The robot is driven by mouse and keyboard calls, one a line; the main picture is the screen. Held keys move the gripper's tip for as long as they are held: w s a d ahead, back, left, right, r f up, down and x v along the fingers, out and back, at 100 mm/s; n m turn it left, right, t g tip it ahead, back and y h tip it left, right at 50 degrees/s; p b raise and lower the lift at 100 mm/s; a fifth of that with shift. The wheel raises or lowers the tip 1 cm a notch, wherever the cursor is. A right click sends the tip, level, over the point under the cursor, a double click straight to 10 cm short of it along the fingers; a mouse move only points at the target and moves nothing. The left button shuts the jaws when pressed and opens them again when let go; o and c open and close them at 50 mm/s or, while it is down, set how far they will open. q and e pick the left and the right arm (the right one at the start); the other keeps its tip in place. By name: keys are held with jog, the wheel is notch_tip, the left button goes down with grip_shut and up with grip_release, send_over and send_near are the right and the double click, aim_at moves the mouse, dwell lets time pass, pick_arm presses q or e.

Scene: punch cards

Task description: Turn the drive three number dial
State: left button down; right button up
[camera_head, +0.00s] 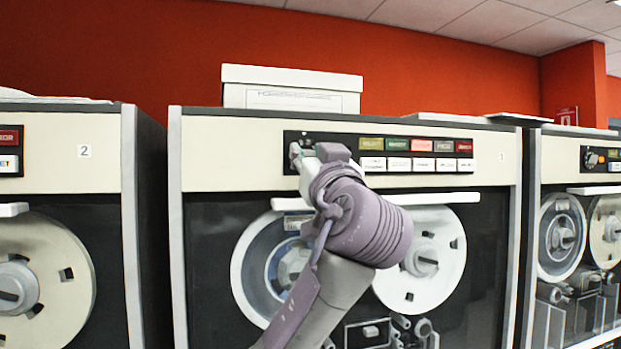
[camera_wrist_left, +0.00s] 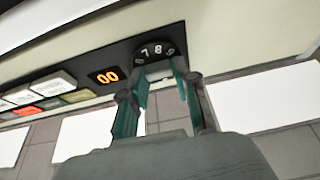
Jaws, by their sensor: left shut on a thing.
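The number dial (camera_wrist_left: 155,50) is black with white digits, with 7 and 8 readable in the left wrist view. It sits on the dark control panel (camera_head: 345,140) of the middle tape drive (camera_head: 240,160), which bears a small 3 at its right. My left gripper (camera_head: 300,160) is at the left end of this panel and covers the dial in the head view. In the left wrist view its two fingers (camera_wrist_left: 160,78) are shut on the dial, one on each side. My right gripper is in neither view.
An orange 00 display (camera_wrist_left: 107,77) is beside the dial. Coloured and white buttons (camera_head: 423,164) fill the panel's right part. Tape reels (camera_head: 440,258) and a white handle bar (camera_head: 430,198) are below. Drive 2 (camera_head: 60,170) stands left; another drive (camera_head: 556,165) stands right.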

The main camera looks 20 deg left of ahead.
pick_arm(q)
jog(key=m+t+h+b, duration=0.1)
jog(key=m+h, duration=0.1)
jog(key=m, duration=0.2)
jog(key=shift+m+b, duration=0.3)
jog(key=shift+m, duration=0.3)
jog(key=shift+r+h, duration=0.1)
jog(key=shift+h, duration=0.2)
jog(key=c, duration=0.9)
grip_release()
jog(key=shift+o, duration=0.2)
jog(key=shift+s, duration=0.15)
jog(key=v, duration=1.1)
jog(key=shift+s+d+f, duration=0.2)
jog(key=shift+s+f, duration=0.05)
jog(key=shift+f, duration=0.05)
